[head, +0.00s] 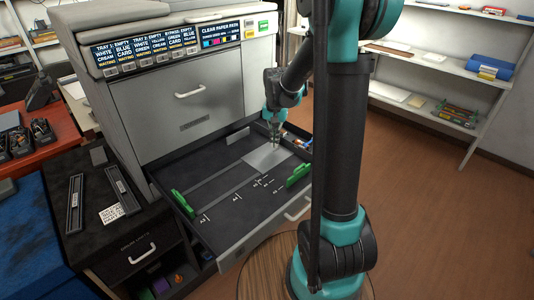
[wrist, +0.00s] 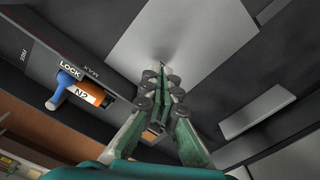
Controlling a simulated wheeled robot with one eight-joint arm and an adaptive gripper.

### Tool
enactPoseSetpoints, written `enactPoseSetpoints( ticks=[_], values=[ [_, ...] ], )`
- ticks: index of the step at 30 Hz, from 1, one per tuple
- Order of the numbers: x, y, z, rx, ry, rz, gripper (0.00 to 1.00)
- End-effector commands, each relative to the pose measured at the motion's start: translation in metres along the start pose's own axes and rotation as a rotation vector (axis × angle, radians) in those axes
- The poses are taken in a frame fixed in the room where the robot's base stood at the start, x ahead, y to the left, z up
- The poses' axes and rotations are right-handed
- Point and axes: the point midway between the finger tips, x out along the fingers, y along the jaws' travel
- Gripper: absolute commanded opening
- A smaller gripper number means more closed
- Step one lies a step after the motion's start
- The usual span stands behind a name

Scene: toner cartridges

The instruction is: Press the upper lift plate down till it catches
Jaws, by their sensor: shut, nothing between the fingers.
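The light grey lift plate (head: 262,161) lies in the open paper drawer, toward its back right. In the wrist view the plate (wrist: 200,40) fills the upper middle as a flat pale panel. My gripper (head: 275,146) points down over the plate, inside the drawer. In the wrist view my gripper (wrist: 161,72) is shut and empty, its tips at the plate's surface or just above it; I cannot tell if they touch. A blue lever (wrist: 66,85) with an orange part marked N2 (wrist: 88,93) sits beside the word LOCK at the drawer's side.
The open drawer (head: 222,240) has two green paper guides (head: 183,204) (head: 299,175) and white size marks on its floor. The printer body (head: 180,100) rises behind it. A dark cabinet (head: 130,245) with black strips on top stands at left. Shelves (head: 430,65) stand at right beyond open floor.

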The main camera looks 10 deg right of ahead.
Motion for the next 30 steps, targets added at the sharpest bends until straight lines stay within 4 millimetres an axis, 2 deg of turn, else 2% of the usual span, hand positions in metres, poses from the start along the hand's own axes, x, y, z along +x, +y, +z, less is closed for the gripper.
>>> enactPoseSetpoints(
  ticks=[21,30],
  values=[
    [-0.065,0.000,0.000,0.000,0.000,0.000,0.00],
    [-0.077,0.000,0.000,0.000,0.000,0.000,0.00]
  ],
)
